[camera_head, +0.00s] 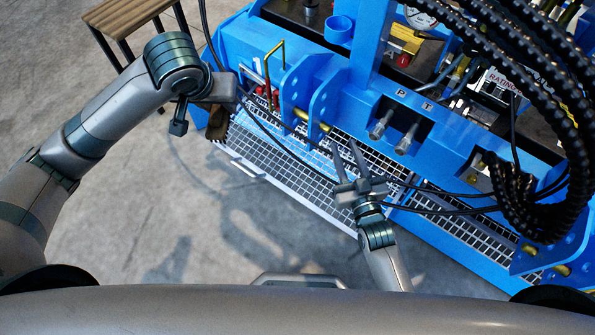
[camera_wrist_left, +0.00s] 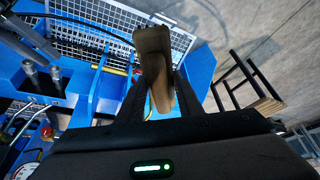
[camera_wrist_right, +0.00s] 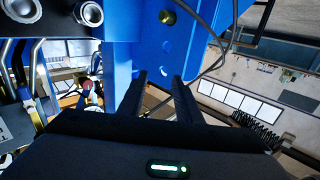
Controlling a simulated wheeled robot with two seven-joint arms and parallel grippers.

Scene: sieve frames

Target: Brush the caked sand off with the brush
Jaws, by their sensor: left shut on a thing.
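My left gripper (camera_head: 217,112) is shut on the brush, whose brown wooden body (camera_wrist_left: 155,60) stands between the fingers in the left wrist view. In the head view the brush (camera_head: 217,129) shows partly, below the gripper, by the left end of the sieve frames. A grid-like sieve frame (camera_head: 285,178) lies along the blue machine's near side. Another mesh section (camera_head: 460,236) lies further right. The mesh also shows in the left wrist view (camera_wrist_left: 110,25). I cannot make out caked sand clearly. My right gripper (camera_head: 352,160) is open and empty above the mesh, fingers apart.
The blue machine (camera_head: 345,85) fills the right side, with upright plates and pipe ends. Thick black hoses (camera_head: 520,195) hang at the right, and thin black cables cross the mesh. A wooden stool (camera_head: 125,17) stands at upper left. The concrete floor at left is clear.

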